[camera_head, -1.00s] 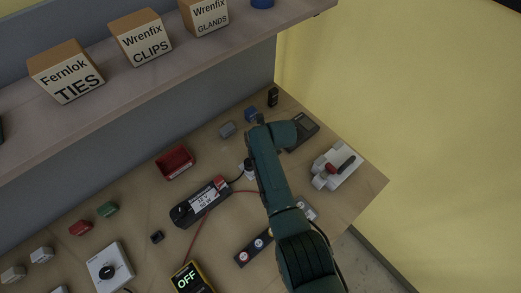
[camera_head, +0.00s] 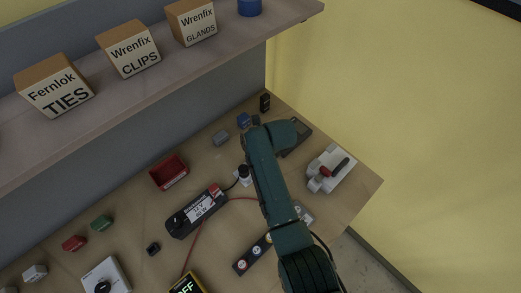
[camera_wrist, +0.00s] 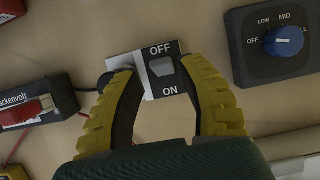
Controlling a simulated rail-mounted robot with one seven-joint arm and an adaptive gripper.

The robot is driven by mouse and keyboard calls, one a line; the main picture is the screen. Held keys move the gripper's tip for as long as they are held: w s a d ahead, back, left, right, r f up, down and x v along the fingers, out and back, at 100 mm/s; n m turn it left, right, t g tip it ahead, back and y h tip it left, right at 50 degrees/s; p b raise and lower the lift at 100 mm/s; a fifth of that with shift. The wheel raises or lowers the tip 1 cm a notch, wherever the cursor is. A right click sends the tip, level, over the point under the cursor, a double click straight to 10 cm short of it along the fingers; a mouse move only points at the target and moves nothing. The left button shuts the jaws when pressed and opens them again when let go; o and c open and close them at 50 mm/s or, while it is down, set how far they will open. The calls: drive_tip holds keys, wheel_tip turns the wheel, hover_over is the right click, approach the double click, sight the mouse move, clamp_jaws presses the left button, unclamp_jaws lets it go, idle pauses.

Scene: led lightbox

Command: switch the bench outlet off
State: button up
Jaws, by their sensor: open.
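The bench outlet's switch (camera_wrist: 161,66) is in the middle of the wrist view. It has a black face with a pale grey rocker, OFF printed above and ON below, and a white part at its left. I cannot tell which way the rocker is tilted. My gripper (camera_wrist: 154,76) is open, with one yellow-and-black finger on each side of the switch and nothing held. I cannot tell whether the fingertips touch it. In the head view my arm hides the gripper, and I cannot make out the switch there.
A black dial box with a blue knob (camera_wrist: 284,41) is close right of my fingers.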

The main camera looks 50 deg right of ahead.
drive_tip(key=v, duration=0.7)
drive_tip(key=shift+r, duration=0.25)
